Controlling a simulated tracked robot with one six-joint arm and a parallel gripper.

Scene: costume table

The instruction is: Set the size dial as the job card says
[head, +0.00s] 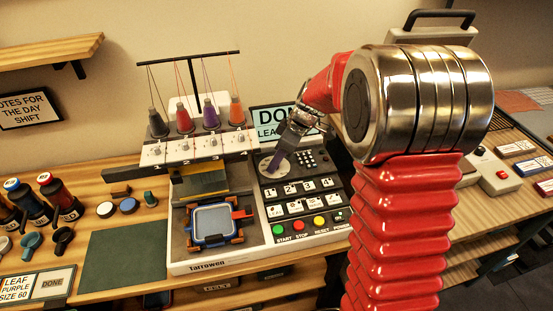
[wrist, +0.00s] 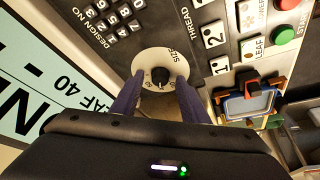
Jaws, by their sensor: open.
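The size dial is a pale disc (wrist: 150,62) with a dark knob (wrist: 159,75) at its centre, marked SIZE; its small numbers and setting are too small to read surely. My gripper (wrist: 159,92) is open, its two purple fingers on either side of the knob; I cannot tell whether they touch it. In the head view my gripper (head: 278,164) is over the dial (head: 266,164) and partly hides it. The job card (head: 25,285) at lower left reads LEAF, PURPLE, SIZE 60. The machine's screen (head: 268,115) is partly hidden; the wrist view of the screen (wrist: 50,100) shows LEAF 40.
The embroidery machine (head: 215,265) has numbered thread keys, a keypad (head: 308,160) and a green START button (head: 278,229) near the dial. A blue hoop (head: 212,222) sits at its front. Thread cones (head: 209,115) stand above. A dark green mat (head: 122,258) lies clear at left.

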